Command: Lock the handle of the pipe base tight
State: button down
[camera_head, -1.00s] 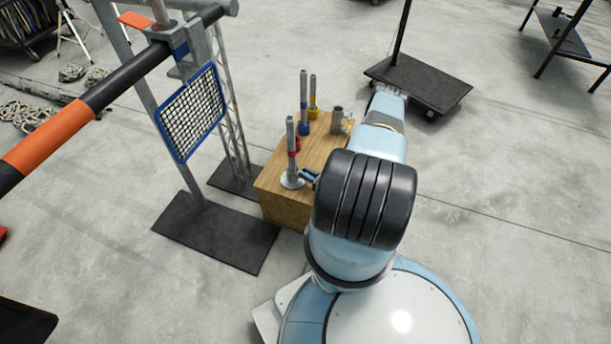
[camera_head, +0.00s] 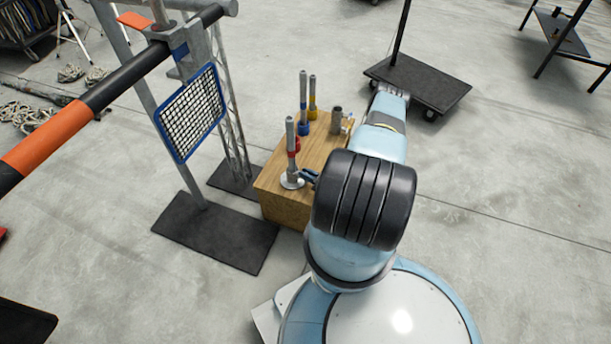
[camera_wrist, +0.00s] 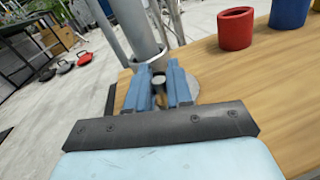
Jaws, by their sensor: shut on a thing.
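My gripper (camera_head: 309,176) is beside the base's right side. Most of the handle is hidden between the fingers.
The wooden box (camera_head: 270,185) also carries a red socket (camera_wrist: 236,28), a blue socket (camera_wrist: 288,12), a yellow-based pipe (camera_head: 312,112) and a grey fitting (camera_head: 336,122). A blue-framed mesh panel (camera_head: 190,112) on a stand is left of the box. A black cart (camera_head: 418,85) stands behind.

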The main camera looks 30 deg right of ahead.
jog(key=shift+d, duration=0.25)
jog(key=m, duration=0.2)
jog(key=shift+w+d+f+m, duration=0.15)
jog(key=shift+d+m, duration=0.1)
jog(key=shift+m, duration=0.15)
jog(key=m, duration=0.2)
jog(key=m+g, duration=0.1)
jog(key=shift+w+d+f, duration=0.15)
jog(key=shift+w+d, duration=0.05)
jog(key=shift+d, duration=0.05)
jog(key=m, duration=0.2)
jog(key=f+m+g, duration=0.1)
jog(key=m, duration=0.1)
jog(key=shift+w+d, duration=0.2)
jog(key=shift+d, duration=0.05)
jog(key=shift+w+f+m+g+y, duration=0.1)
jog(key=shift+f+m+g+y, duration=0.1)
jog(key=shift+m, duration=0.45)
jog(key=shift+f+m+g+y, duration=0.1)
jog(key=shift+m+g+y, duration=0.1)
jog(key=shift+m, duration=0.45)
jog(key=c, duration=1.2)
grip_release()
